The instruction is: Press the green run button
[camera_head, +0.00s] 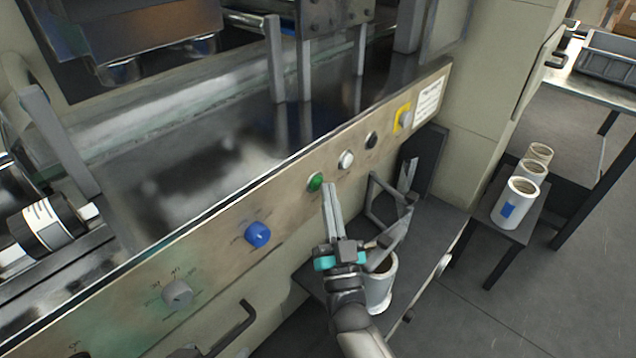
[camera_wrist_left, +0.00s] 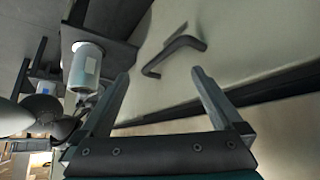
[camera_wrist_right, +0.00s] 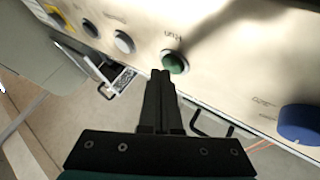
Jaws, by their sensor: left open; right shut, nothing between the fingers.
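The green run button (camera_head: 315,181) is a round green cap in a metal ring on the beige control panel (camera_head: 215,245). In the right wrist view the button (camera_wrist_right: 174,62) lies just beyond the fingertips, slightly right of them. My right gripper (camera_head: 328,187) is shut and empty, its tips just beside the button in the head view. I cannot tell whether they touch it or the panel. My left gripper (camera_wrist_left: 161,75) is open and empty in the left wrist view, facing the machine's front below a dark handle (camera_wrist_left: 180,48).
A white button (camera_head: 346,159), a black button (camera_head: 371,140) and a yellow-backed switch (camera_head: 403,118) sit right of the green one. A blue knob (camera_head: 257,235) and a grey dial (camera_head: 177,292) sit left. A white roll (camera_head: 379,285) stands below, behind my right arm.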

